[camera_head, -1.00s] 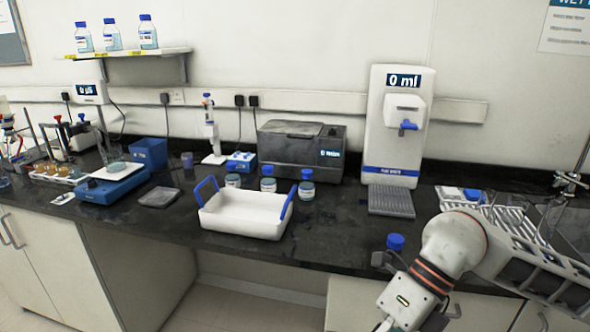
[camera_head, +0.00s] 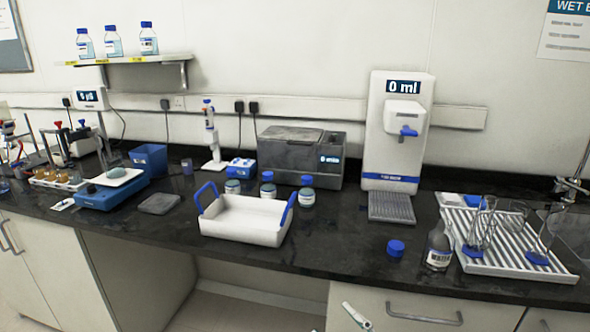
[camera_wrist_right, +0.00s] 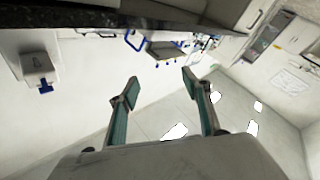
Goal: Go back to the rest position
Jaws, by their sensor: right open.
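My right gripper (camera_wrist_right: 160,86) is open and empty in the right wrist view, its two fingers spread apart with pale wall and floor behind them. In the head view only a small white piece (camera_head: 357,316), probably part of my right arm, shows at the bottom edge, below the counter front. My left gripper is not in view. The dark bench top (camera_head: 340,240) stands clear of both arms in the head view.
On the bench are a white tray with blue handles (camera_head: 243,230), a blue lid (camera_head: 396,248), a bottle labelled WATER (camera_head: 438,246), a drying rack (camera_head: 512,265) with glassware and a dispenser (camera_head: 397,130). A drawer handle (camera_head: 424,316) protrudes below the counter.

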